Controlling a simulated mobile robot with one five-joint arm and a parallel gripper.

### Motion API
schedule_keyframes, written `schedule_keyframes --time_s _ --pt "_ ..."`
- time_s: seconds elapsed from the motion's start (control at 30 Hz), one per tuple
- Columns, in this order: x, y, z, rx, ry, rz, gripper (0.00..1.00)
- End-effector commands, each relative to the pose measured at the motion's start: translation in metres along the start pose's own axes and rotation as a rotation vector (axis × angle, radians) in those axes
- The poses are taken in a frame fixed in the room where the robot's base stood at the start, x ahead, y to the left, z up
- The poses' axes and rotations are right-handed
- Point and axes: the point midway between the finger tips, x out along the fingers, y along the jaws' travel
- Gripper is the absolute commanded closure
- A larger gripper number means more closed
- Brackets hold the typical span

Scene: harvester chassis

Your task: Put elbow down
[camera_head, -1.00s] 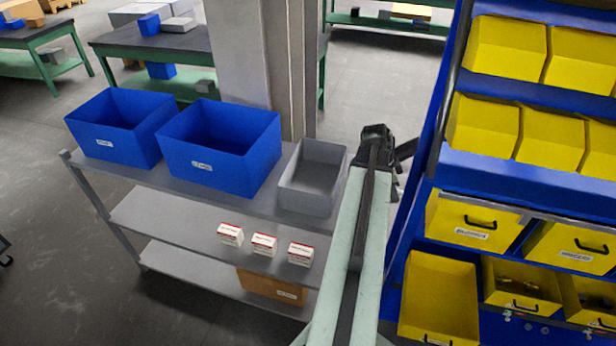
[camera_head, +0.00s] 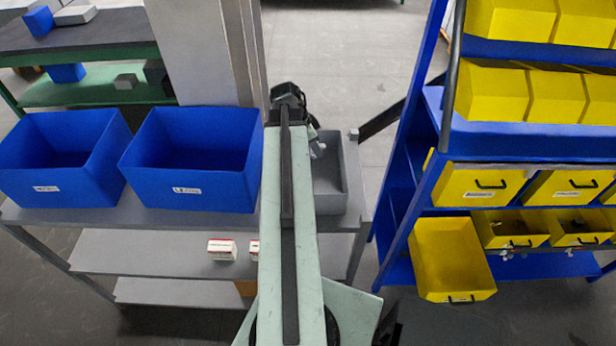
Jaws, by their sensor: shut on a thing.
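My arm reaches away from me over the grey shelf unit, and its end is beside and above the grey open bin (camera_head: 354,180). My gripper (camera_head: 315,140) is partly hidden behind the arm's dark end. It is shut on a small light grey piece, the elbow (camera_head: 319,151), which shows at the left inner side of the bin. The elbow's full shape is too small to make out. I cannot tell whether it touches the bin. The visible bin floor looks empty.
Two blue bins (camera_head: 195,190) (camera_head: 80,190) stand left of the grey bin. White-red boxes (camera_head: 221,249) lie on the shelf below. At right, a blue rack (camera_head: 405,190) holds yellow bins (camera_head: 450,250), some jutting out. Open floor (camera_head: 345,45) lies beyond.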

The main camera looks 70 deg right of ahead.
Motion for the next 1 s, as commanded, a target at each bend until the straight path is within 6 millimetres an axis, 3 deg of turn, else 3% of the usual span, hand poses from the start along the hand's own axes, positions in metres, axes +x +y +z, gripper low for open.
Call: schedule_keyframes --time_s 0.37,0.57,0.8,1.0 --pt "0.063 0.004 0.017 0.014 0.0 0.006 1.0" --pt "0.065 0.004 0.017 0.014 0.0 0.006 1.0" --pt "0.1 0.005 0.031 0.015 0.0 0.006 1.0" --pt "0.096 0.005 0.029 0.015 0.0 0.006 1.0"
